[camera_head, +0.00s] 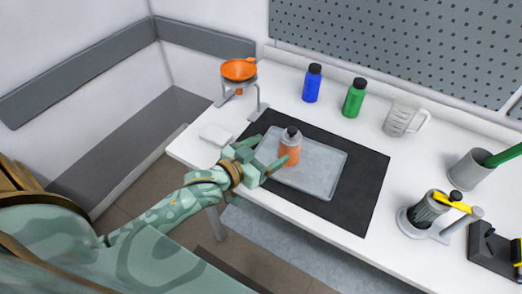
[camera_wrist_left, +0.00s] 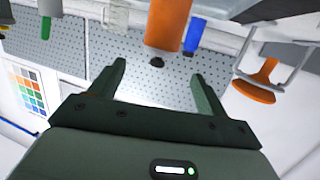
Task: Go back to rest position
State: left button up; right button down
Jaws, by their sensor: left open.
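My left gripper (camera_head: 271,151) reaches in from the left over the front edge of the table. Its two fingers are apart, with nothing between them in the left wrist view (camera_wrist_left: 162,82). An orange bottle with a grey top and black cap (camera_head: 290,154) stands upright on the grey tray, just beyond the fingertips. It also shows upside down in the left wrist view (camera_wrist_left: 168,22), past the open fingers. Whether a finger touches it I cannot tell. My right gripper is not in view.
The grey tray (camera_head: 325,175) lies on a black mat (camera_head: 368,190). Blue (camera_head: 311,88) and green (camera_head: 354,101) bottles, a clear jug (camera_head: 401,118) and an orange funnel on a stand (camera_head: 239,69) are behind. A grey cup (camera_head: 468,170) and dark container (camera_head: 427,209) stand right.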

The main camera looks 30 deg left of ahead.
pick_arm(q)
jog(key=shift+v, duration=1.05)
